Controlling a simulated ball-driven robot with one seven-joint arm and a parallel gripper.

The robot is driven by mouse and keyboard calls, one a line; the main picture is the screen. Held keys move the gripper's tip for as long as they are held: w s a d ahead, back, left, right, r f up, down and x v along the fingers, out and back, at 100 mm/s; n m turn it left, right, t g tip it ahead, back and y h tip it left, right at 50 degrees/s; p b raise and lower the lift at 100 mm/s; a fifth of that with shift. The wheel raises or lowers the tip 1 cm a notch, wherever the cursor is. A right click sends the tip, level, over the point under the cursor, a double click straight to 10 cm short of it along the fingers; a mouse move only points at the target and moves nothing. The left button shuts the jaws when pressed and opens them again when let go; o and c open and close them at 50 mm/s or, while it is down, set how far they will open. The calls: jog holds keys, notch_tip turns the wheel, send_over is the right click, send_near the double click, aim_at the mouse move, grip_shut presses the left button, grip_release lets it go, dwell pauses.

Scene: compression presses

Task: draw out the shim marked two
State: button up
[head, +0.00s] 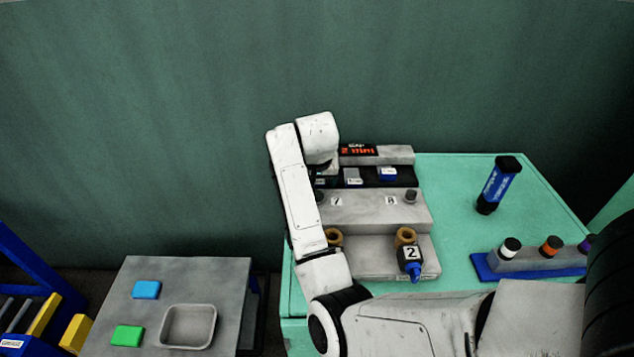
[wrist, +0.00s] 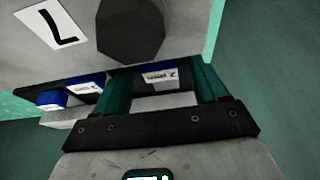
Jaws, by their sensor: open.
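My gripper (wrist: 160,70) is open in the wrist view, with one dark green finger on each side of a blue-topped shim (wrist: 157,78) with a white label. The label is upside down and small; its mark looks like a 2, but I cannot be sure. I cannot tell whether the fingers touch it. Other blue shims with white labels (wrist: 51,99) (wrist: 88,83) stand to its left. In the head view my arm hides the gripper and this shim, at the left end of the press's dark slot. A grey shim (head: 353,176) and a blue shim (head: 388,173) show in that slot.
The grey press (head: 375,210) has a red-lit display (head: 358,150), knobs and a tag marked 2 (head: 411,253). A dark hexagonal knob (wrist: 130,30) is close above the fingers in the wrist view. A blue cylinder (head: 497,185) stands right. A tray (head: 188,309) is on the left table.

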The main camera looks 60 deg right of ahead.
jog(key=v, duration=0.9)
jog(key=shift+s+a+r, duration=0.1)
jog(key=shift+a+r, duration=0.1)
jog(key=shift+r, duration=0.05)
